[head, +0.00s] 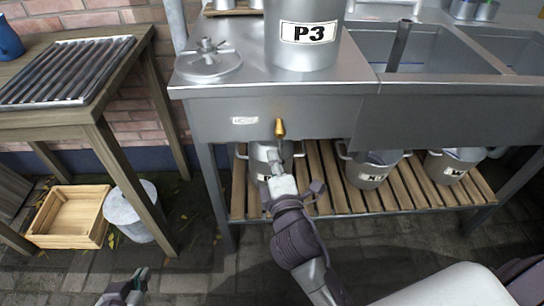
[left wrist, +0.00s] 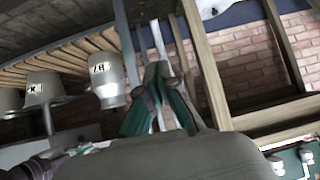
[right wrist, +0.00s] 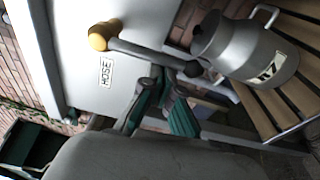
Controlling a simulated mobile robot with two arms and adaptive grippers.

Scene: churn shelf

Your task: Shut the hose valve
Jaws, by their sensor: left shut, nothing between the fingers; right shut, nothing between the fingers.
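The hose valve shows in the head view as a brass-yellow fitting (head: 279,128) on the grey sink front, right of a small label. In the right wrist view its round yellow end (right wrist: 100,38) sits beside the HOSE label (right wrist: 107,72). A grey rod (right wrist: 140,51) runs from it, downward along the front. My right gripper (head: 279,160) is shut and empty just below the fitting; in the right wrist view its fingertips (right wrist: 161,72) are close to the rod, contact unclear. My left gripper (head: 134,284) is shut and empty, low at the left; its fingertips (left wrist: 157,66) show in the left wrist view.
A slatted lower shelf (head: 330,202) holds several metal pots, one of them (head: 262,158) partly behind my right gripper. A large P3 churn (head: 304,55) and a round lid (head: 208,65) are on the sink top. A wooden table (head: 100,110) stands left, with a crate (head: 72,213) and bucket (head: 128,212) below.

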